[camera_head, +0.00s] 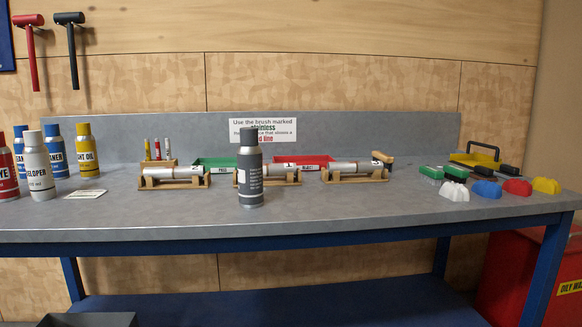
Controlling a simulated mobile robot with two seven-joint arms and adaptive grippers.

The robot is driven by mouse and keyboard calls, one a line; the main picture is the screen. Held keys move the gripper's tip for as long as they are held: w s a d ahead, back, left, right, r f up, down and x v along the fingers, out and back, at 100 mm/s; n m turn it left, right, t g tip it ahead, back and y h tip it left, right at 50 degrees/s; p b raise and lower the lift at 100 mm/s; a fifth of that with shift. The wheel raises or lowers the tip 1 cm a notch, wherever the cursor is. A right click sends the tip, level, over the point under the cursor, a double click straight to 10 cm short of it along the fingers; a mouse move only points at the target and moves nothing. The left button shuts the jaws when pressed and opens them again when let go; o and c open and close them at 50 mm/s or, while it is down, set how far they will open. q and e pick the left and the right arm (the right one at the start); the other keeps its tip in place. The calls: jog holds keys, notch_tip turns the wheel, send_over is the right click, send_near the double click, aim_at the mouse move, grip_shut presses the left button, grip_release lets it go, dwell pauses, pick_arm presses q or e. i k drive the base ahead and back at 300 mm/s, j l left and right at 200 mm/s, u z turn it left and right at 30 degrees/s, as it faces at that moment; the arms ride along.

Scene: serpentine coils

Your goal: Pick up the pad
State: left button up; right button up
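No item is clearly identifiable as the pad. A flat white piece with dark markings (86,194) lies on the workbench (350,213) at the left, beside the bottles. At the right, two green-topped blocks, one further left (432,172) and one further right (456,173), lie near the back. In front of them lie a white lump (455,192), a blue lump (486,189), a red lump (517,187) and a yellow lump (547,186). Neither of my grippers is in view.
A grey spray can (250,180) stands mid-bench before three metal cylinders on wooden cradles. Several bottles crowd the left. The front strip is mostly clear.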

aim_at(504, 172)
jog(key=l+u, duration=0.2)
jog(key=l, duration=1.95)
